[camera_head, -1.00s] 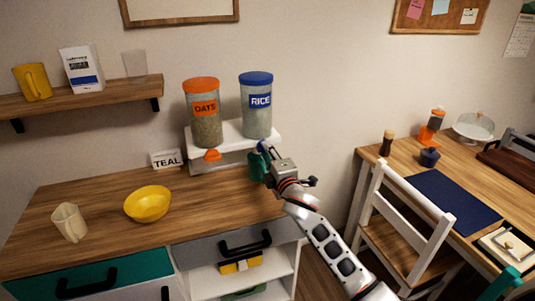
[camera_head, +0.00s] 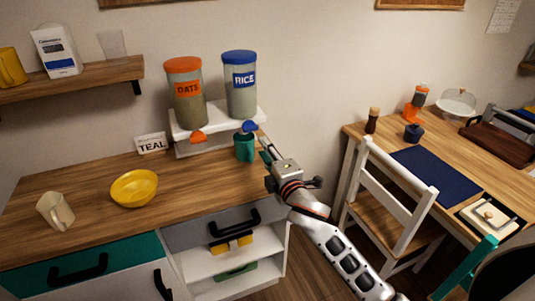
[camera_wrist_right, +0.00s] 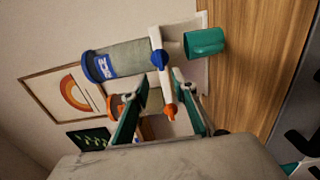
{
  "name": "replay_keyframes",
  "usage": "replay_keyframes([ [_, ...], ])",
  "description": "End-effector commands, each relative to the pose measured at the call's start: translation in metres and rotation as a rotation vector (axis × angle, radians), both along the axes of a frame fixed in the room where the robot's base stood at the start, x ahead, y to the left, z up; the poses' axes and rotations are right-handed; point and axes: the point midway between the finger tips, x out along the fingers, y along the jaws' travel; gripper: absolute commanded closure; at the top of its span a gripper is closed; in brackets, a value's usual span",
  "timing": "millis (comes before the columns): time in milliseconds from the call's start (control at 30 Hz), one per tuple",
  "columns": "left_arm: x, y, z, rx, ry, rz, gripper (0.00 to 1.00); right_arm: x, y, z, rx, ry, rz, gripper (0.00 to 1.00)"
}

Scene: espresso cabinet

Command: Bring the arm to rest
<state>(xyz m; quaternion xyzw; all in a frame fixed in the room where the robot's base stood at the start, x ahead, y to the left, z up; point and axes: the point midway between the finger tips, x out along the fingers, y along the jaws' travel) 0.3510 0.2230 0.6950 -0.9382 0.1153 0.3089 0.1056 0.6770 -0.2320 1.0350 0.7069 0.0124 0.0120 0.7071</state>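My right gripper (camera_head: 264,148) is just right of a teal cup (camera_head: 245,148) on the wooden counter. In the right wrist view its two fingers (camera_wrist_right: 160,84) are spread apart with nothing held between them. The cup also shows in that view (camera_wrist_right: 205,42), beyond the fingertips and apart from them. It stands under the blue spout (camera_head: 249,127) of the rice dispenser (camera_head: 240,92). My right arm reaches in from the lower right. My left gripper is not in the head view.
The oats dispenser (camera_head: 186,100) shares the white stand (camera_head: 215,123). A white chair (camera_head: 392,205) and a table with a blue mat (camera_head: 430,182) are to the right.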

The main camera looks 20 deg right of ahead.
Motion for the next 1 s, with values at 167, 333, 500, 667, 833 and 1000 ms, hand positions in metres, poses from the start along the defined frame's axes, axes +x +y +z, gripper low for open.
replay_keyframes([
  [167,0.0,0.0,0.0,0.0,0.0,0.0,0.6,-0.015,-0.001,0.0,0.0,0.001,0.0,0.73],
  [333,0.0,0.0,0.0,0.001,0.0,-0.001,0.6,-0.017,-0.001,0.0,0.0,0.0,0.0,0.73],
  [500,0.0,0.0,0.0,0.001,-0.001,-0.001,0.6,-0.017,-0.001,0.0,0.0,0.0,0.0,0.73],
  [667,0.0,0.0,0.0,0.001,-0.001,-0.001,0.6,-0.017,-0.001,-0.001,0.002,0.001,0.0,0.73],
  [833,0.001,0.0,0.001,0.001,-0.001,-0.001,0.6,-0.032,0.001,-0.037,0.093,0.064,0.009,0.73],
  [1000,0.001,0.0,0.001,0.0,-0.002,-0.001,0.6,-0.083,0.005,-0.128,0.363,0.233,0.004,0.73],
])
